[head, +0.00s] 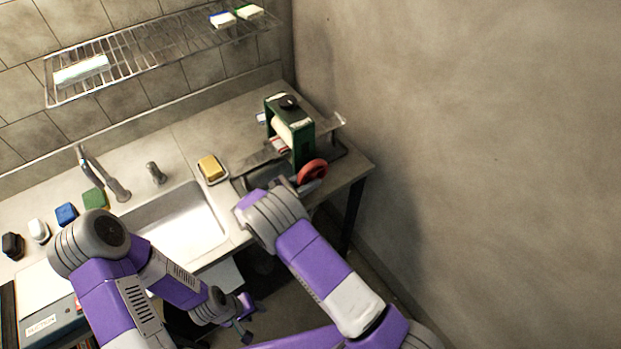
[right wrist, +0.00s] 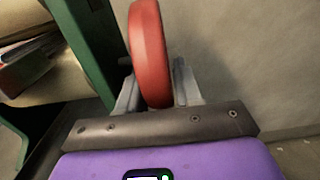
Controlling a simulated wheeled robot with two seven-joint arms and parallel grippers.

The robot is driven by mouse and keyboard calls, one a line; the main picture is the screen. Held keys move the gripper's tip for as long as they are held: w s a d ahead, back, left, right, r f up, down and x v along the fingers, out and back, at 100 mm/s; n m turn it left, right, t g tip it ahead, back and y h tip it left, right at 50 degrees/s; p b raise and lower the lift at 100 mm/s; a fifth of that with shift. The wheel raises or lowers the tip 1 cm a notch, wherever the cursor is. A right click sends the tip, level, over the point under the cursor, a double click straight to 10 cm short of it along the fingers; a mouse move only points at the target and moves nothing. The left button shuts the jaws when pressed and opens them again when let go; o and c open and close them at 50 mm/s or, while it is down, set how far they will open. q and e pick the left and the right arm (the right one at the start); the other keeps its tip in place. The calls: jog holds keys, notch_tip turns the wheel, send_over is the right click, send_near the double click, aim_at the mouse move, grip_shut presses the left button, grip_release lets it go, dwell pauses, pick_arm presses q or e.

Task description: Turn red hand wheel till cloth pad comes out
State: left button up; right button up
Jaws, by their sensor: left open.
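The red hand wheel (head: 312,172) is on the front side of a green-framed roller machine (head: 302,152) at the back right of the counter. In the right wrist view the wheel (right wrist: 150,55) stands on edge between the two fingers of my right gripper (right wrist: 157,92), which sit close on both sides of its rim. A pale layered cloth-like piece with red (right wrist: 28,65) shows left of the green frame; I cannot tell surely that it is the pad. My left gripper (head: 248,318) is open and empty, low in front of the counter.
A sink (head: 180,225) with a faucet lies left of the machine. A yellow sponge on a dish (head: 211,168) stands between them. A wire shelf (head: 150,50) hangs above. A bare wall (head: 470,150) is right of the machine.

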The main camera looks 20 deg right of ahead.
jog(key=shift+w+d, duration=0.15)
jog(key=shift+d, duration=0.3)
grip_shut()
jog(key=y+p, duration=0.1)
jog(key=g+y+p, duration=0.1)
jog(key=y+p, duration=0.1)
jog(key=shift+a+r+y, duration=0.3)
jog(key=shift+r, duration=0.05)
jog(key=shift+s+a+r+g+y+p, duration=0.1)
jog(key=shift+g+y+p, duration=0.25)
jog(key=shift+y+p, duration=0.3)
jog(key=shift+s+a+g+y+p, duration=0.1)
jog(key=shift+g+y+p, duration=0.3)
jog(key=shift+y, duration=0.35)
